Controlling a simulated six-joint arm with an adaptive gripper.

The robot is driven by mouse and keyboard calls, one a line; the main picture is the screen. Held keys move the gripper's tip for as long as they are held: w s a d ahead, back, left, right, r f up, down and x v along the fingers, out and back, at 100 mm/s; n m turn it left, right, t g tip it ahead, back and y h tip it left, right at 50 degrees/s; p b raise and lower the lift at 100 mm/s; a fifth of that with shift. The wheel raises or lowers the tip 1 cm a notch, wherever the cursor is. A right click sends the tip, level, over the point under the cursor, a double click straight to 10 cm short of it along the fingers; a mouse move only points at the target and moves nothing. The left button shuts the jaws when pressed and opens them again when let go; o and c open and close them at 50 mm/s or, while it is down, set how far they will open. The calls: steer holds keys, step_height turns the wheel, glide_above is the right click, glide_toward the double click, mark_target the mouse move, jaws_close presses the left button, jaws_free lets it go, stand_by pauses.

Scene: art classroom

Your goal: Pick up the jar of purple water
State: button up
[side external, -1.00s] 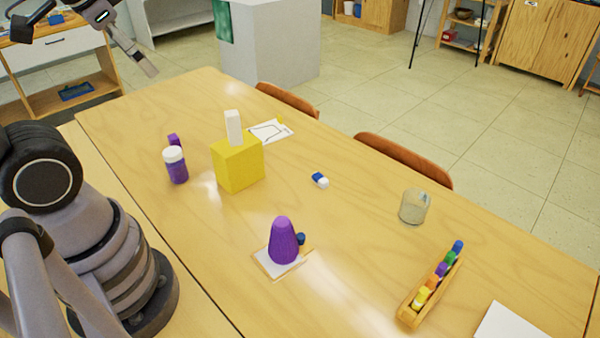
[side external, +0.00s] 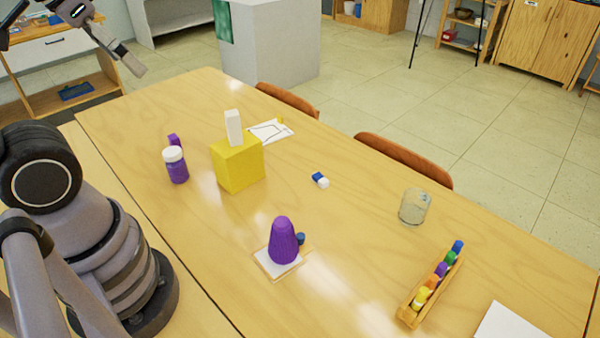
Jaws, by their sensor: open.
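A clear glass jar (side external: 415,206) with cloudy greyish contents stands upright on the right half of the table; I see no clear purple in it. A purple jar with a white lid (side external: 176,166) stands upright at the left of the table; whether it holds water or paint I cannot tell.
On the wooden table (side external: 350,240) are a yellow block (side external: 238,165) with a white piece on top, a purple cone (side external: 284,242) on a white pad, a small blue-and-white eraser (side external: 320,180), and a wooden rack of colored bottles (side external: 430,290). Chairs (side external: 400,157) stand along the far edge.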

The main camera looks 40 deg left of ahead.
steer(key=shift+f, duration=0.1)
steer(key=m+g+y, duration=0.7)
steer(key=m+y, duration=1)
steer(key=y, duration=0.1)
glide_above(178, 158)
steer(key=d, duration=0.5)
step_height(178, 158, down, 27)
step_height(178, 158, down, 7)
steer(key=shift+w+a+f, duration=0.1)
steer(key=shift+w+f, duration=0.05)
steer(key=shift+a+f, duration=0.35)
steer(key=shift+a, duration=0.3)
steer(key=shift+s+a, duration=0.15)
steer(key=shift+a, duration=1.4)
steer(key=shift+s+a, duration=0.15)
steer(key=shift+a, duration=1.4)
steer(key=c, duration=1.3)
